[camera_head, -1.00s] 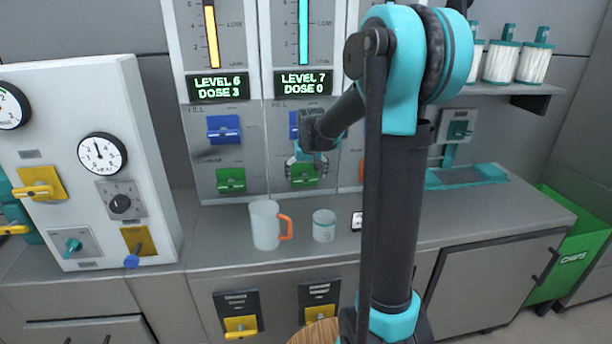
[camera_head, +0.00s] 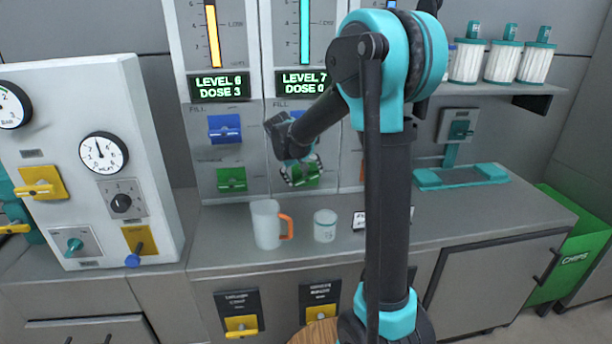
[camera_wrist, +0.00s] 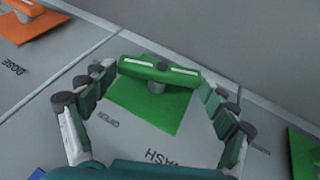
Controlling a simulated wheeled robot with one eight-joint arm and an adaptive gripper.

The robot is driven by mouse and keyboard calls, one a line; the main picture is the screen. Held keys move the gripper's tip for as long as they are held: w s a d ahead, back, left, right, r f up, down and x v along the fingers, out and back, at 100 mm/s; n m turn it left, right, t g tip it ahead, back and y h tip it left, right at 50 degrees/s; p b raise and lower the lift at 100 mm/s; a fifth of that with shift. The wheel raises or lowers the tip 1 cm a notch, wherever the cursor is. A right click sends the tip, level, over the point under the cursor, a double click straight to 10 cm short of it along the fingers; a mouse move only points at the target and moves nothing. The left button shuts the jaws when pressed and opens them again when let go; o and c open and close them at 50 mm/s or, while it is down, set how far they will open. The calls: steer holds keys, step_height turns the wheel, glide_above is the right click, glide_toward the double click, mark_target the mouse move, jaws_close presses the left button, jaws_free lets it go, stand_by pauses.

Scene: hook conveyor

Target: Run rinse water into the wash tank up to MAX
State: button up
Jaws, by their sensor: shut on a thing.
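The wash tank panel shows in the head view with a cyan level column (camera_head: 305,30) and a display (camera_head: 302,83) reading LEVEL 7, DOSE 0. The column's top and any MAX mark are outside the picture. Below is a green valve (camera_head: 312,173), partly hidden by my gripper (camera_head: 302,177). In the wrist view, a green bar handle (camera_wrist: 158,70) stands before its square green plate (camera_wrist: 150,104), above upside-down lettering that seems to read WASH. My gripper (camera_wrist: 163,76) is shut on this handle, with a finger at each end.
A jug (camera_head: 265,224) and cup (camera_head: 325,226) stand on the counter below my gripper. The wrist view shows an orange handle (camera_wrist: 35,25) at upper left.

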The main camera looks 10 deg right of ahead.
steer(key=shift+a+f+n+h, duration=0.15)
steer(key=shift+a+n+h, duration=0.1)
steer(key=shift+h, duration=0.8)
steer(key=shift+a+f+n+h, duration=0.1)
steer(key=shift+a+n+h, duration=0.15)
steer(key=shift+h, duration=0.8)
steer(key=o, duration=1)
steer(key=v, duration=1.2)
steer(key=shift+s, duration=0.15)
steer(key=shift+f, duration=0.15)
